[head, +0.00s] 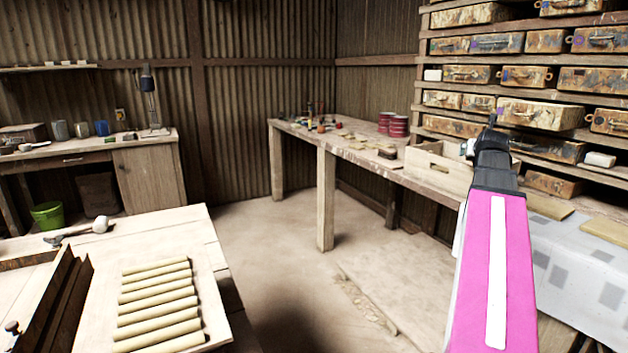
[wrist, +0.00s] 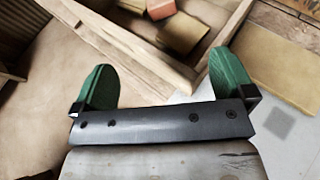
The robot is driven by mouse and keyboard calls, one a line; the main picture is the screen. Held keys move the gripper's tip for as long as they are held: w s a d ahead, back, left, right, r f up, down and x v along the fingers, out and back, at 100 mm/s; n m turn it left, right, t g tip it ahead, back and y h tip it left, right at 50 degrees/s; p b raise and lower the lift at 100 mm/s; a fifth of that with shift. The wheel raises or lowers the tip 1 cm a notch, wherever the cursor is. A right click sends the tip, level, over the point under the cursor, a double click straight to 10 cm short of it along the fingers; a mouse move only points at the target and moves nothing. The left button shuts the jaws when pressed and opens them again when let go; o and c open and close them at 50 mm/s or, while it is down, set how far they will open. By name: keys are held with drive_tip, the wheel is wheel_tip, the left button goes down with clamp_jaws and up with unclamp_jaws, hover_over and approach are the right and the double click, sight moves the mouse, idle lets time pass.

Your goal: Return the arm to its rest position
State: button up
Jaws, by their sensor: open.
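My arm reaches up and forward on the right of the head view, with a pink link in front. In the wrist view my gripper (wrist: 160,62) has its two green fingers spread wide apart, with nothing between them. It is above the near edge of an open wooden box (wrist: 128,47), apart from its contents as far as I can tell. In the head view the box (head: 425,173) stands on the right-hand bench, partly hidden by my arm. The fingertips are not clear in the head view.
Reddish and tan blocks (wrist: 180,32) lie in the box. A shelf rack of worn drawers (head: 545,113) stands close behind my arm. A grey patterned cloth (head: 575,275) covers the bench at right. Clay rolls (head: 155,305) lie on the left table. The floor (head: 290,260) between is clear.

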drive_tip(key=s+a+f+n+g+y, duration=0.2)
drive_tip(key=a+f+n+g, duration=0.1)
drive_tip(key=a+f+n, duration=1)
drive_tip(key=s+a+f+n+g+y, duration=0.25)
drive_tip(key=a+f+n, duration=0.5)
drive_tip(key=f, duration=0.85)
drive_tip(key=s+a+f+n+g, duration=0.7)
drive_tip(key=s+a+f+n, duration=0.7)
drive_tip(key=f+n, duration=0.4)
drive_tip(key=shift+s+a+f+n, duration=0.35)
drive_tip(key=shift+a+f+n, duration=0.05)
drive_tip(key=shift+a+n, duration=0.4)
